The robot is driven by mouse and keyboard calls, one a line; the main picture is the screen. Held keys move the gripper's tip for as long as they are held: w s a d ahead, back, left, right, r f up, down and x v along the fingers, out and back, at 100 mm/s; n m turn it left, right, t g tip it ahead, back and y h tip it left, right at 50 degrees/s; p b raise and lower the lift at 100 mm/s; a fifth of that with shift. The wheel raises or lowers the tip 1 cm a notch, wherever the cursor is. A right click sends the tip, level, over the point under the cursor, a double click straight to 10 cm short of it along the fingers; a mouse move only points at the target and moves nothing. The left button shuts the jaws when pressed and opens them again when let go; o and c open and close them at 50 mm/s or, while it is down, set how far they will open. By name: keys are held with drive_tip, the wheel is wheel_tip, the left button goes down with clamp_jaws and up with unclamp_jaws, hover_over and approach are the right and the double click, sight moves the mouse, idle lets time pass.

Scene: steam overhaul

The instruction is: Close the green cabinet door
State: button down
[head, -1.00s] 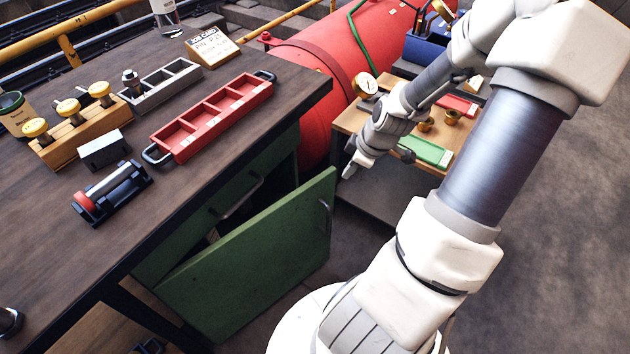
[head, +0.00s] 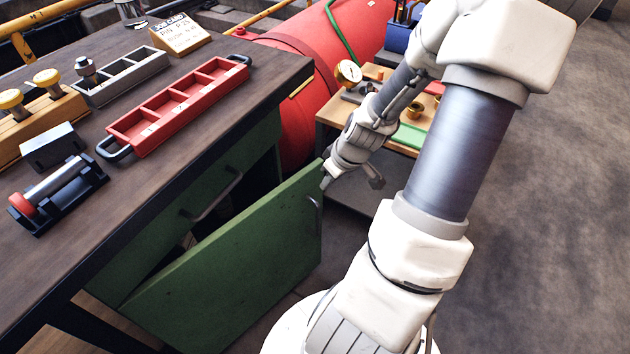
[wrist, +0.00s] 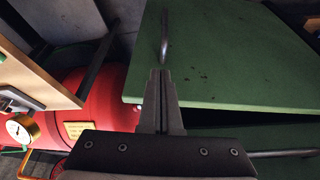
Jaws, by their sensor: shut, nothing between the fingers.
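The green cabinet door (head: 235,262) stands open below the workbench, swung out toward me, with a dark gap between it and the green cabinet (head: 160,245). A metal bar handle (head: 316,212) is near the door's free edge. The door and its handle (wrist: 165,38) also show in the wrist view (wrist: 225,50). My gripper (head: 326,184) is by the door's upper free corner, above the handle. In the wrist view my gripper (wrist: 160,74) is shut and empty, its fingertips overlapping the door's edge in the picture. I cannot tell whether they touch it.
The workbench (head: 215,105) bears a red tray (head: 172,112), a grey tray (head: 125,75) and a roller stand (head: 58,190). A red boiler (head: 300,60) and a low wooden side table (head: 335,110) stand behind my gripper. Open floor (head: 540,200) lies to the right.

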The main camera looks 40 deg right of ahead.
drive_tip(key=b, duration=0.1)
hover_over(309, 183)
drive_tip(key=s, duration=0.2)
drive_tip(key=shift+s+f, duration=0.2)
drive_tip(key=shift+f, duration=0.15)
drive_tip(key=shift+w, duration=0.1)
drive_tip(key=w+a+n, duration=0.1)
drive_tip(key=w+n, duration=0.1)
drive_tip(key=w, duration=0.7)
drive_tip(key=shift+w+a+y, duration=0.15)
drive_tip(key=shift+a+y, duration=0.2)
drive_tip(key=shift+y, duration=0.05)
drive_tip(key=shift+s, duration=0.2)
